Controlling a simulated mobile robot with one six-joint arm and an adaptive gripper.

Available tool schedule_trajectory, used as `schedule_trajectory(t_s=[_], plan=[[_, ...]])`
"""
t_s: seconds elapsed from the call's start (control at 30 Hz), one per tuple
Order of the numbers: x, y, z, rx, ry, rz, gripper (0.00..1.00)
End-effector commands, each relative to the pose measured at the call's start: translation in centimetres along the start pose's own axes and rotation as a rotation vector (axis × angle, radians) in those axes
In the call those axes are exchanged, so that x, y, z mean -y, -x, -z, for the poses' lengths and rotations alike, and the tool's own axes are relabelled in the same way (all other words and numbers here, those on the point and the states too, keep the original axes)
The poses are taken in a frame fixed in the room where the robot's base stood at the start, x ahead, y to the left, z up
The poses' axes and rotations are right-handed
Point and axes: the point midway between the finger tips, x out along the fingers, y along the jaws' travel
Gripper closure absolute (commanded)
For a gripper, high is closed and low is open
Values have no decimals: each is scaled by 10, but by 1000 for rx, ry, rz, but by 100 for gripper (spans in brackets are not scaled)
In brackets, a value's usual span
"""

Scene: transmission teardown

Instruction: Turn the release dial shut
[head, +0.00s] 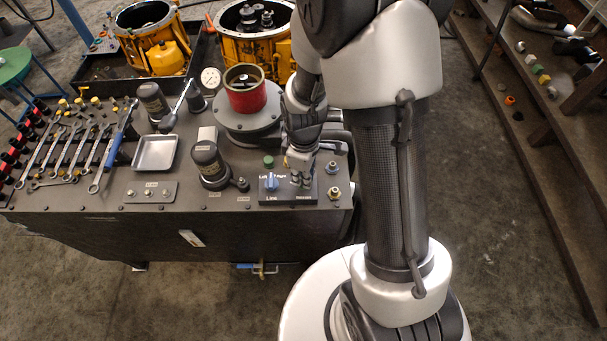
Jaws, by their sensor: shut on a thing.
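A small control box (285,199) sits at the front right of the dark workbench. It bears a blue dial (271,183) on its left, above a label that seems to read "Line". A label at the box's right end is too small to read surely, perhaps "Release". My gripper (301,181) points down over the right part of the box, at the spot above that label. It is shut on the release dial there. The fingers hide most of this dial, so its turn position cannot be told.
A green button (268,161) is behind the box; brass fittings (334,193) are to its right. A black cylindrical unit (208,161) stands left. A red cylinder (245,92) on a round grey base is behind. A tray (155,154) and wrenches lie farther left.

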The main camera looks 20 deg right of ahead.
Motion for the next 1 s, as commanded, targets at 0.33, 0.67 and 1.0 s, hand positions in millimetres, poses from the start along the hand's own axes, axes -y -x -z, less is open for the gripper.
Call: schedule_trajectory(t_s=[0.33, 0.67, 1.0], plan=[[0, 0, 0, 0, -72, 0, 100], [0, 0, 0, 0, -326, 0, 100], [0, 0, 0, 0, -650, 0, 100]])
